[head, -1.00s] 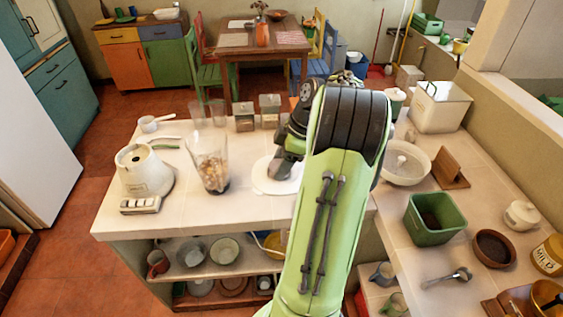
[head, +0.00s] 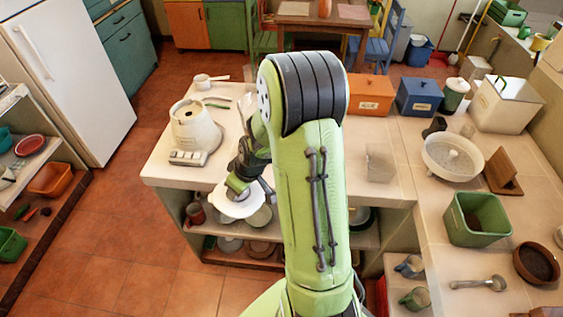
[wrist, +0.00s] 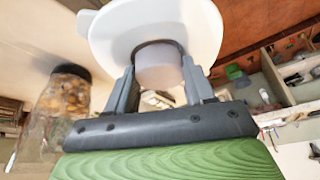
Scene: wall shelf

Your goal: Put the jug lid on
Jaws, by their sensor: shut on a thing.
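The jug lid (head: 238,204) is a white disc with a short pale plug. My gripper (head: 245,183) holds it above the front edge of the counter. In the wrist view, the fingers of my gripper (wrist: 160,75) are closed on the plug of the lid (wrist: 205,30), and its wide disc lies beyond them. The clear jug (wrist: 64,105) with brown contents shows to the left in the wrist view, apart from the lid. In the head view my arm hides most or all of the jug.
The white blender base (head: 194,130) stands left of my gripper. A clear container (head: 380,163) stands right of my arm. Orange (head: 371,97) and blue (head: 417,97) boxes stand at the back. A white colander (head: 452,158) and green bin (head: 478,220) are on the right counter.

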